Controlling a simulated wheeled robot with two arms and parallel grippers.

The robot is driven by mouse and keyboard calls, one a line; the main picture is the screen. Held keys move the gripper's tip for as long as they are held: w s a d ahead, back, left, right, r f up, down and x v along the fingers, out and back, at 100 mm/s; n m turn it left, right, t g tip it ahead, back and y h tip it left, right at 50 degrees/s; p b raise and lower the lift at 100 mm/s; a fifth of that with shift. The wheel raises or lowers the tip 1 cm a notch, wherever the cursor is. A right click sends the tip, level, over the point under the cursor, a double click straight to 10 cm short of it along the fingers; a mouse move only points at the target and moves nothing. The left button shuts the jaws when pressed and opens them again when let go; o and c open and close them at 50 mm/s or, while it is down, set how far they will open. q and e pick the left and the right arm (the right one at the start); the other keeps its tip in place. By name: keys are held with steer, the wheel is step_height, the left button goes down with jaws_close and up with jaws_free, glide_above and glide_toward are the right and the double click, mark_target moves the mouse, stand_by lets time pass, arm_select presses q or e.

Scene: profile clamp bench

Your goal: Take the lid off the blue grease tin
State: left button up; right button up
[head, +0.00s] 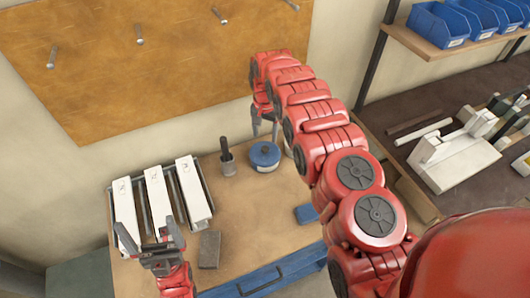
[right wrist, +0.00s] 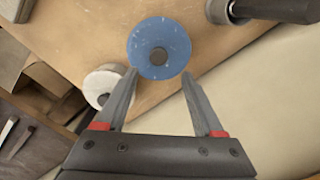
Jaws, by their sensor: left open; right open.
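The blue grease tin (head: 264,157) stands on the wooden bench with its blue lid on. In the right wrist view the lid (right wrist: 150,57) is a blue disc with a dark round knob (right wrist: 159,56) at its middle. My right gripper (head: 265,125) is open above the tin. In the right wrist view its fingertips (right wrist: 160,75) point at the near edge of the lid, one to each side, with nothing between them that I can see gripped. My left gripper (head: 148,228) is open and empty in front of the white profiles at the left.
A dark-handled brush or tool (head: 227,157) stands just left of the tin. A white round tin (right wrist: 103,84) stands close by the blue tin. White profiles (head: 158,195) lie in a rack, a grey block (head: 209,249) nearby. Bench space in front of the tin is clear.

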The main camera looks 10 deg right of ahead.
mark_target(265, 148)
steer(key=shift+s+f+p, duration=0.15)
steer(key=shift+f+p, duration=0.15)
steer(key=shift+f, duration=0.15)
steer(key=shift+s+f+p, duration=0.25)
steer(key=shift+f+p, duration=0.05)
steer(key=shift+f, duration=0.35)
steer(key=shift+s+f+p, duration=0.2)
steer(key=shift+f+p, duration=0.05)
steer(key=shift+f, duration=0.35)
step_height(265, 148, down, 2)
steer(key=shift+w+f+b, duration=0.1)
steer(key=shift+w+b, duration=0.05)
steer(key=shift+b, duration=0.7)
steer(key=shift+a, duration=0.1)
jaws_close()
